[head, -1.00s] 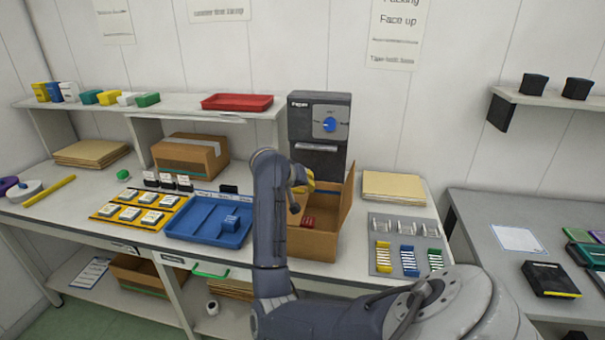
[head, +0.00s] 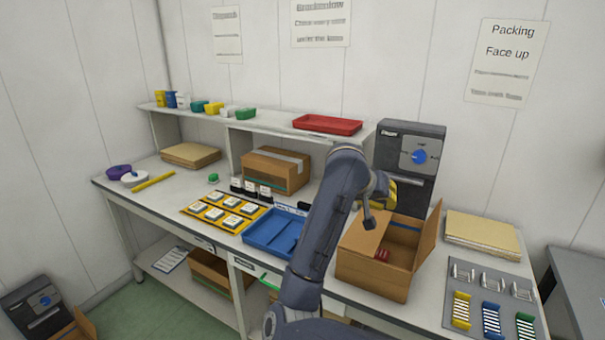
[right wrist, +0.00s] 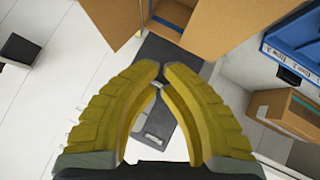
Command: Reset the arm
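My right arm rises from the bottom of the head view. Its gripper (head: 388,192) has yellow fingers, mostly hidden behind the dark wrist, over the back left of the open cardboard box. In the right wrist view the two yellow fingers (right wrist: 161,72) curve together, tips almost meeting, with nothing held between them. The box also shows at the top of the right wrist view (right wrist: 215,35). My left gripper is in neither view.
A grey machine with a blue knob (head: 408,165) stands behind the box. A blue tray (head: 268,232) and yellow tray (head: 228,223) lie left of it. A closed carton (head: 276,170) sits under the shelf. A grey rack (head: 492,290) lies at right.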

